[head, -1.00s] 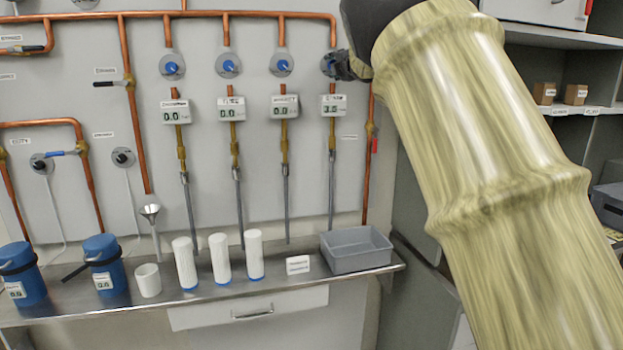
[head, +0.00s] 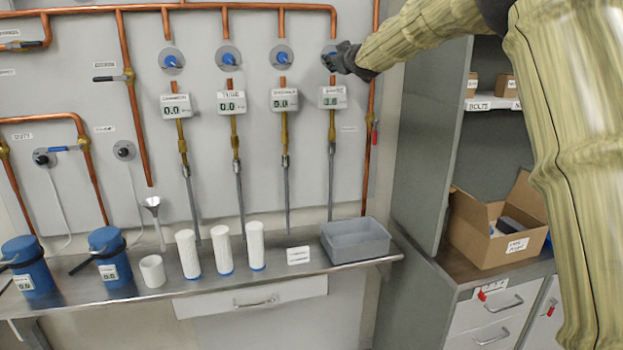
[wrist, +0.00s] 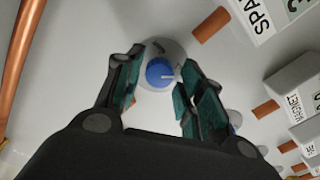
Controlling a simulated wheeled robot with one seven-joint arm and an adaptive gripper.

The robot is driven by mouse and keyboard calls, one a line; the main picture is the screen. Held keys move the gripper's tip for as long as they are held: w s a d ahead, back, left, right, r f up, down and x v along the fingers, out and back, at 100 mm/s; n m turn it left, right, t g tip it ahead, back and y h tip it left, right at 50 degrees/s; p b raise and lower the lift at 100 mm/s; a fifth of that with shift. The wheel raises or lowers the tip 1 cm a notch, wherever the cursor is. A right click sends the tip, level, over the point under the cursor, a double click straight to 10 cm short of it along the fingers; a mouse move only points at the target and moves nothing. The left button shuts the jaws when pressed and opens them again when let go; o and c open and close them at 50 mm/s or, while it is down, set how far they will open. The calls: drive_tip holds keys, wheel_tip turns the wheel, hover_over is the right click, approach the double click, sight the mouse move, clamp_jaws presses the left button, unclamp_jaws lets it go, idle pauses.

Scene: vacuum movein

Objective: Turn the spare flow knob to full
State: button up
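The spare knob is a small blue dial with a white pointer mark on a round grey plate, in the wrist view (wrist: 158,72). The pointer faces right in that view. In the head view the knob (head: 329,55) is the rightmost of the row and partly covered by my gripper (head: 336,60). My gripper, also in the wrist view (wrist: 161,75), is open. Its two fingers stand either side of the knob, with visible gaps between pads and dial. The display (head: 332,97) below the knob shows a non-zero number, too small to read surely.
Other blue knobs (head: 228,61) sit to the left on the panel, with displays at 0.0. A copper pipe (head: 373,110) runs close to the right of the spare knob. A bench below holds a grey tray (head: 357,255) and white cylinders. An open cardboard box (head: 495,242) stands right.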

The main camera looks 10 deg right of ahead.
drive_tip(key=s+m+p, duration=0.5)
drive_tip(key=m, duration=1)
drive_tip(key=s+m+p, duration=0.4)
drive_tip(key=s+m, duration=0.2)
drive_tip(key=m, duration=0.9)
drive_tip(key=s+a+f+n+g, duration=0.1)
drive_tip(key=a+f+n, duration=0.1)
drive_tip(key=f, duration=0.8)
drive_tip(key=s+a+f+n+g+y, duration=0.1)
drive_tip(key=a+f, duration=0.4)
drive_tip(key=f, duration=0.6)
drive_tip(key=s+a+f+n+g, duration=0.2)
drive_tip(key=a+f+n, duration=0.2)
drive_tip(key=f, duration=0.7)
drive_tip(key=shift+s+a+f+g, duration=0.15)
drive_tip(key=shift+s+a+g, duration=0.1)
drive_tip(key=shift+s+g, duration=0.15)
